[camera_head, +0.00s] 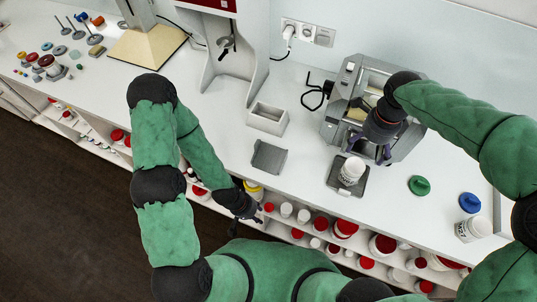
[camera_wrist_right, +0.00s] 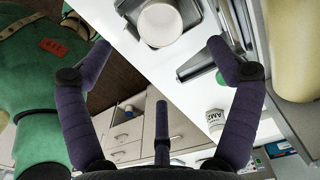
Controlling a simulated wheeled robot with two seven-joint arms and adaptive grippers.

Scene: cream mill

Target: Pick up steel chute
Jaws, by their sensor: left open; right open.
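A grey shallow metal piece with raised edges (camera_head: 270,157), which looks like the steel chute, lies flat near the counter's front edge in the head view. I cannot be sure it is the chute. My left gripper (camera_head: 248,208) is open and empty, low in front of the counter, below and left of that piece and apart from it. My right gripper (camera_head: 377,150) is open in front of the grey mill (camera_head: 350,110), above a white jar (camera_head: 351,171). Its spread fingers show in the right wrist view (camera_wrist_right: 160,65) with nothing between them.
The jar stands on a dark square plate (camera_head: 344,187). A pale open box (camera_head: 267,117) stands behind the grey piece. Shelves below hold several jars. The counter's left middle is clear.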

